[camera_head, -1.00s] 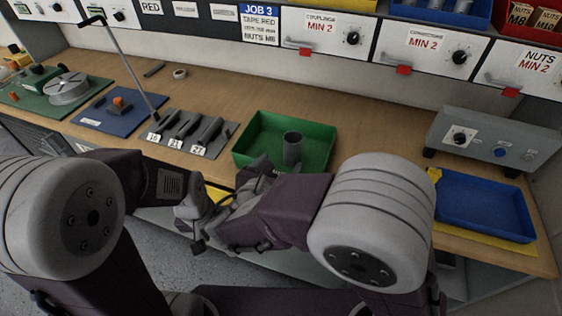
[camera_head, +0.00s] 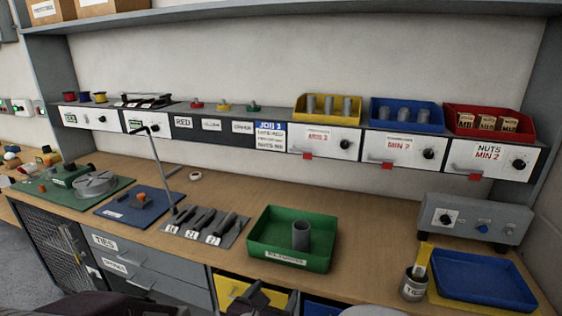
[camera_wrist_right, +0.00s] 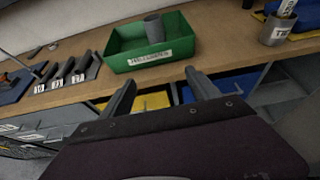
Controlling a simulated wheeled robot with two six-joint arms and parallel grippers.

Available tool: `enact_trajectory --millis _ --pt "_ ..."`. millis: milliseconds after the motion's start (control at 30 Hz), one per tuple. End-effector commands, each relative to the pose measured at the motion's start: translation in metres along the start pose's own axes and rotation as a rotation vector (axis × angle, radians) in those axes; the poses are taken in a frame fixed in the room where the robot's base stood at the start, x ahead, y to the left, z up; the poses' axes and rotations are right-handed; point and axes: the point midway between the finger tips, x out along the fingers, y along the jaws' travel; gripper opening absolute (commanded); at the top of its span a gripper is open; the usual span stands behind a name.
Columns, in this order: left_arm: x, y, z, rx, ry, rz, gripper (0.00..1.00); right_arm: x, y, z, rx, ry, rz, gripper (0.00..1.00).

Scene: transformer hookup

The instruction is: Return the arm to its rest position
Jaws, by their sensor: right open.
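My right gripper (camera_head: 257,292) shows at the bottom edge of the head view, in front of the bench and below the green tray. In the right wrist view my right gripper (camera_wrist_right: 160,88) has its two fingers spread apart with nothing between them. The green tray (camera_head: 262,252) stands on the bench with a grey cylinder (camera_head: 300,236) upright in it. The tray (camera_wrist_right: 118,62) is beyond the fingers in the wrist view. My left gripper is not in view.
A tin (camera_head: 413,284) with a yellow-handled tool stands near the front edge, beside a blue tray (camera_head: 482,292). Dark tools lie on a grey mat (camera_head: 238,236). A yellow bin (camera_head: 228,290) sits below the bench top. A grey box (camera_head: 475,222) stands at the right.

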Motion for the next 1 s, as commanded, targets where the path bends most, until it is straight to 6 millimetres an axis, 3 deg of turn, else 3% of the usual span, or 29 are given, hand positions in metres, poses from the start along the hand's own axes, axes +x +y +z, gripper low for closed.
enact_trajectory --millis 367,467,633,767,833,900,1000 --pt "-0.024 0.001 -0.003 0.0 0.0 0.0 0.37 0.04 -0.068 0.056 0.114 -0.008 -0.191 0.71" --pt "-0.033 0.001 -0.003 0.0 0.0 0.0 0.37 0.049 -0.101 0.07 0.162 0.002 -0.277 0.71" --pt "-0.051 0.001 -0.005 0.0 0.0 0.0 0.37 0.055 -0.182 0.078 0.303 0.076 -0.49 0.71" --pt "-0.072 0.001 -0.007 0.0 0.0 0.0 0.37 0.035 -0.261 0.059 0.573 0.202 -0.739 0.71" --pt "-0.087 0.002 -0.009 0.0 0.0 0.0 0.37 0.007 -0.3 0.034 0.848 0.289 -0.919 0.71" --pt "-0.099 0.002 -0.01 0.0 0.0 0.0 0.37 -0.025 -0.313 0.002 1.215 0.36 -1.105 0.71" --pt "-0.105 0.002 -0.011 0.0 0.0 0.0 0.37 -0.051 -0.293 -0.032 1.693 0.389 -1.293 0.71"
